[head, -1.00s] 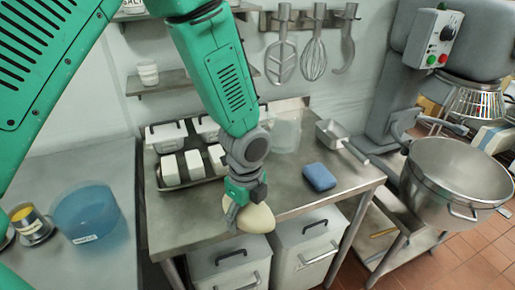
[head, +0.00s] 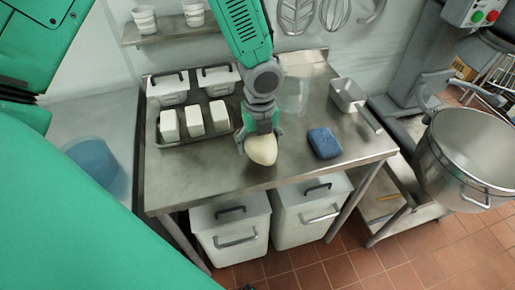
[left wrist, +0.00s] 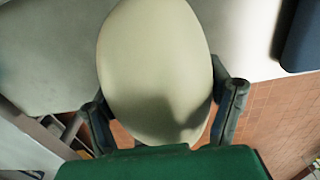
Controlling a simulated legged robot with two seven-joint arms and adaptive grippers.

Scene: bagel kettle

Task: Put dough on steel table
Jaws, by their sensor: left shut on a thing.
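The dough (head: 261,150) is a pale, smooth oval lump. My left gripper (head: 258,137) is shut on it. In the head view the dough shows over the front middle part of the steel table (head: 195,179); I cannot tell whether it touches the top. In the left wrist view the dough (left wrist: 155,70) fills the middle, with a dark finger on each side of its lower part. The table top (left wrist: 245,35) shows behind it, and floor tiles show past the table's edge. My right gripper is not in view.
A blue block (head: 324,142) lies on the table right of the dough. A metal scoop (head: 348,95) and a clear container (head: 294,95) stand behind. A tray with white blocks (head: 194,120) is at left. White bins (head: 230,225) stand below. The table's front middle is clear.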

